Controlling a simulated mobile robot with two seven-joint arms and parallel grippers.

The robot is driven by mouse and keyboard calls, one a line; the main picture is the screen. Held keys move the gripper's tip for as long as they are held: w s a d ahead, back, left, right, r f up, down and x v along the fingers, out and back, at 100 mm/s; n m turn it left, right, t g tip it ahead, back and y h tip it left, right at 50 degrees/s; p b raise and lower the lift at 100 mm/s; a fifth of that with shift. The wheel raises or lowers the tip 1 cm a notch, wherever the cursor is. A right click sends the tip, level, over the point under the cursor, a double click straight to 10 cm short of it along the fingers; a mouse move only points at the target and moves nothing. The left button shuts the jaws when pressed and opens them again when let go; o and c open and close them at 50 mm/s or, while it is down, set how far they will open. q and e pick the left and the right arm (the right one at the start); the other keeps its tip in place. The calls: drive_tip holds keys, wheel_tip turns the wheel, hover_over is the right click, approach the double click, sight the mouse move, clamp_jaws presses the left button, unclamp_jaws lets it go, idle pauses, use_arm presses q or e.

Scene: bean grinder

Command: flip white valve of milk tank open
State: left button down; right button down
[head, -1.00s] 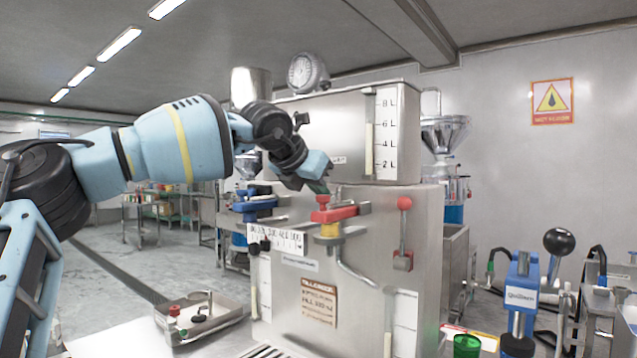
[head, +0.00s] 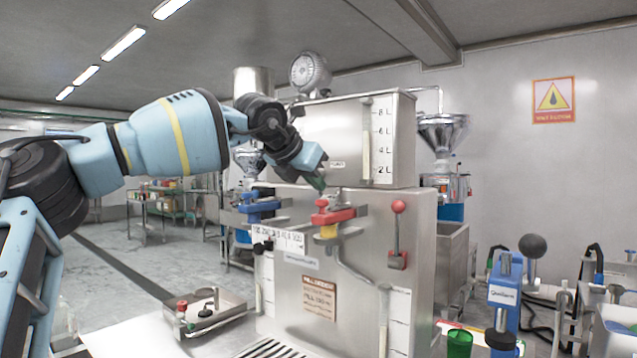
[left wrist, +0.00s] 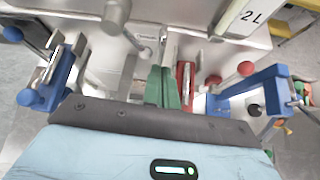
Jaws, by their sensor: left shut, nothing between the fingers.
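The steel milk tank (head: 340,125), with a litre scale on its front, stands on a steel machine body. My left gripper (head: 319,184) is just below the tank front, above a red clamp-like valve (head: 335,214). Its green fingers (left wrist: 163,87) are shut and empty in the left wrist view. There the red part (left wrist: 186,78) lies just right of the fingers. A pale grey round-ended lever (left wrist: 116,14) shows at the top, left of the fingertips and apart from them; I cannot tell whether it is the white valve. My right gripper is not in view.
A red-knobbed lever (head: 398,232) is on the machine front. Blue clamps stand left (head: 262,206) and right (head: 506,300). A steel tray (head: 222,318) and a green cup (head: 459,343) are low in front. A pressure gauge (head: 308,71) is on top.

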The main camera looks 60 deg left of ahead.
use_arm(q)
drive_tip(key=s+d+r+b, duration=0.1)
drive_tip(key=s+d+r, duration=0.3)
drive_tip(key=s+d, duration=0.1)
drive_tip(key=shift+s+d+r, duration=0.15)
drive_tip(key=shift+s+d, duration=0.25)
drive_tip(key=shift+s, duration=0.45)
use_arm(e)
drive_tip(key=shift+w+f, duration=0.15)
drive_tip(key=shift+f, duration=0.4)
